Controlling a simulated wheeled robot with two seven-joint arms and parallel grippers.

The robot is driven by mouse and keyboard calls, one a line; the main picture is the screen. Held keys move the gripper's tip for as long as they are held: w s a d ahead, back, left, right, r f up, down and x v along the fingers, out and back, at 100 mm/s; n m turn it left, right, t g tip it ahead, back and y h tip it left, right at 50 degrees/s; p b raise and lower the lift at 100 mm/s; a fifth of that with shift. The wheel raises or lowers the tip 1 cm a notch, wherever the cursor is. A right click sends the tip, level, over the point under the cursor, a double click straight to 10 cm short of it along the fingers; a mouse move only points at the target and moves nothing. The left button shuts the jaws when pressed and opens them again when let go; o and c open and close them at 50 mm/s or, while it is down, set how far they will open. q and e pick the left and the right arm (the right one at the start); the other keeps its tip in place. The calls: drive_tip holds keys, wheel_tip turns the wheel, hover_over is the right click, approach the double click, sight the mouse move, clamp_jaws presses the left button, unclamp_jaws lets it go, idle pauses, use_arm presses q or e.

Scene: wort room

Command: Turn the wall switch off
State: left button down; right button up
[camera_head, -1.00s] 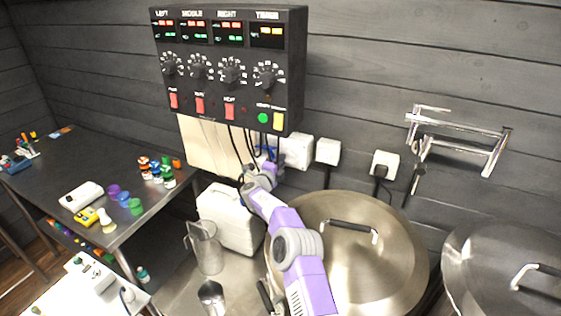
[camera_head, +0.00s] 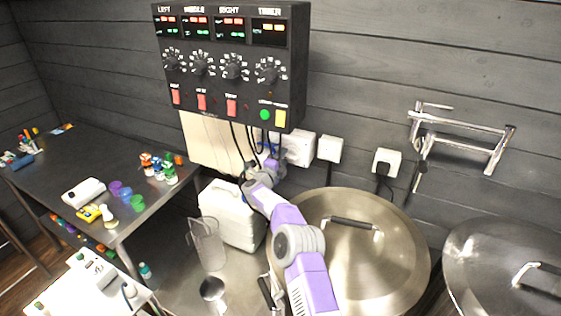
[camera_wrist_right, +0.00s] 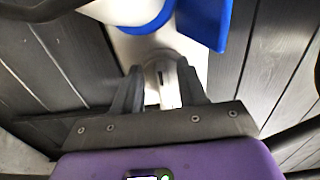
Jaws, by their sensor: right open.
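My right gripper (camera_head: 270,163) is at the wall below the control panel, among hanging black cables and beside a large white wall box (camera_head: 298,148). In the right wrist view its two dark fingers (camera_wrist_right: 160,85) are apart. A pale fitting with a small dark slot (camera_wrist_right: 166,84) shows between the fingers; I cannot tell whether they touch it. This may be the wall switch, but its on or off position cannot be read. A blue part (camera_wrist_right: 206,22) lies just beyond it. My left gripper is not in view.
The control panel (camera_head: 232,60) juts out above the gripper. A white jerrycan (camera_head: 231,215), a clear jug (camera_head: 207,243) and a lidded steel kettle (camera_head: 400,255) stand below. More white wall boxes (camera_head: 330,149) and (camera_head: 386,161) are to the right. A cluttered table (camera_head: 60,160) is at the left.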

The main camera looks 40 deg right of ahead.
drive_tip(key=b+v, duration=0.1)
drive_tip(key=v, duration=0.6)
drive_tip(key=shift+s+a, duration=0.15)
drive_tip(key=shift+a, duration=0.1)
idle(0.5)
